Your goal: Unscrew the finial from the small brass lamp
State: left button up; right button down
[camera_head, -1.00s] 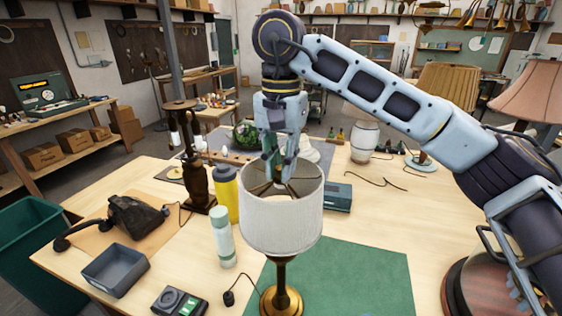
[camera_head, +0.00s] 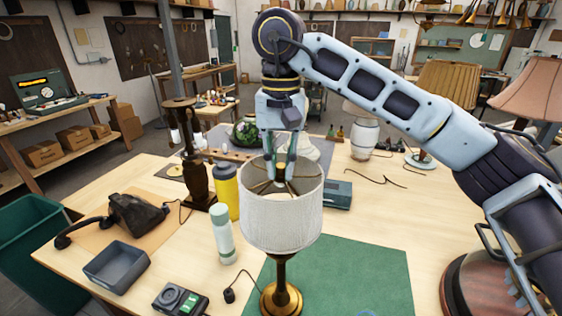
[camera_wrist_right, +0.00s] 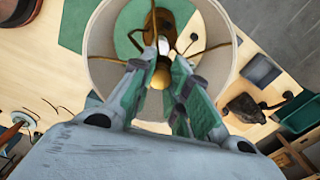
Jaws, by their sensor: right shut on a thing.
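The small brass lamp (camera_head: 281,290) stands upright on the green mat (camera_head: 365,272). Its white drum shade (camera_head: 281,222) is open at the top. My right gripper (camera_head: 281,178) points straight down into the shade's top opening. In the right wrist view, my right gripper (camera_wrist_right: 163,68) is shut on the brass, rounded finial (camera_wrist_right: 160,77) at the centre of the shade's spokes. My left gripper is in neither view.
A yellow bottle (camera_head: 226,192) and a pale green and white bottle (camera_head: 222,236) stand left of the shade. A grey tray (camera_head: 117,265) and a dark telephone (camera_head: 135,215) lie further left. A teal box (camera_head: 337,195) sits behind right. The mat's right part is clear.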

jog(key=shift+n, duration=3.9)
jog(key=c, duration=1.3)
grip_release()
jog(key=shift+m+b, duration=0.6)
jog(key=shift+m, duration=3.4)
